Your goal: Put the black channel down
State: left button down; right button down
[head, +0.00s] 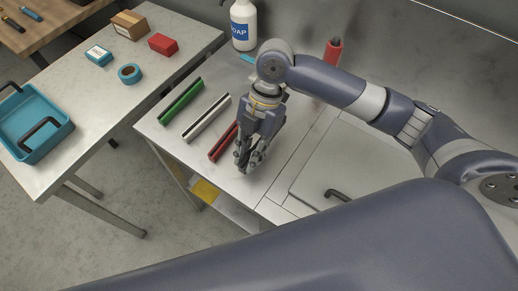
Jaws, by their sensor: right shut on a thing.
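My right gripper (246,162) points down over the steel worktop, low at its surface. It is shut on a dark piece, the black channel (258,154), which is mostly hidden between and behind the fingers. I cannot tell whether the channel touches the worktop. Left of the gripper, a red channel (220,144) lies on the worktop, its far end partly covered by the gripper. A white channel (207,118) and a green channel (180,102) lie roughly parallel to it, farther left. My left gripper is not in view.
A soap bottle (242,28) stands behind the channels and a red bottle (334,54) stands at the back. A flat panel with a dark handle (338,194) is at right. The left table holds a teal bin (62,134), tape roll (121,74) and boxes.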

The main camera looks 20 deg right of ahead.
jog(key=d, duration=0.1)
jog(key=w+d, duration=0.1)
jog(key=d, duration=0.1)
jog(key=shift+w+f, duration=0.15)
jog(key=shift+f, duration=0.05)
notch_tip(320, 180, down, 3)
jog(key=shift+r+p, duration=0.2)
jog(key=shift+p, duration=0.35)
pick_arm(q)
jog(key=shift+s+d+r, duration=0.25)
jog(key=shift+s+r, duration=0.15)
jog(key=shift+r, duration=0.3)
pick_arm(e)
jog(key=shift+f, duration=0.45)
jog(key=shift+f, duration=0.15)
jog(key=c, duration=1.5)
grip_release()
